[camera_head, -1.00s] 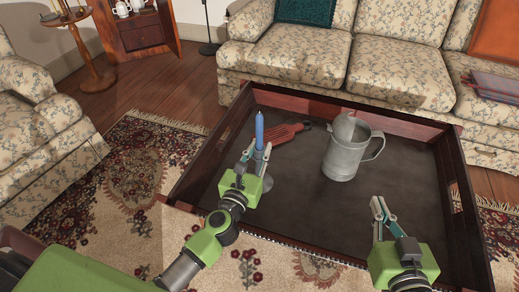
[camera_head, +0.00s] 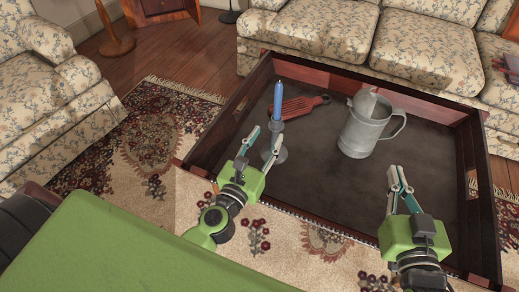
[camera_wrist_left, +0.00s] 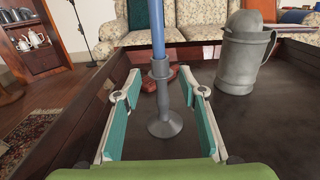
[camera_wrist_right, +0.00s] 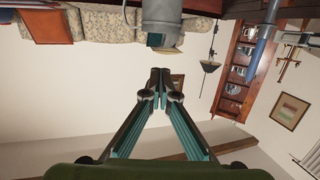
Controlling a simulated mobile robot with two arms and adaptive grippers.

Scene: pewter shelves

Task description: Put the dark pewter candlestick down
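The dark pewter candlestick (camera_head: 280,154) with its blue candle (camera_head: 278,100) stands upright on the dark floor of the tray-topped table, near its left side. In the left wrist view the candlestick (camera_wrist_left: 165,123) shows its round base resting on the surface. My left gripper (camera_head: 264,138) is open. Its two fingers are spread to either side of the stem in the left wrist view, with clear gaps, and the candlestick stands just beyond or between the tips. My right gripper (camera_head: 396,178) is shut and empty, over the table's near right part; its fingertips meet in the right wrist view (camera_wrist_right: 160,78).
A grey metal jug (camera_head: 362,132) stands to the right of the candlestick. A red slotted paddle-like object (camera_head: 300,107) lies behind it. The table's raised wooden rim (camera_head: 228,122) runs close on the left. The dark surface between candlestick and jug is clear.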

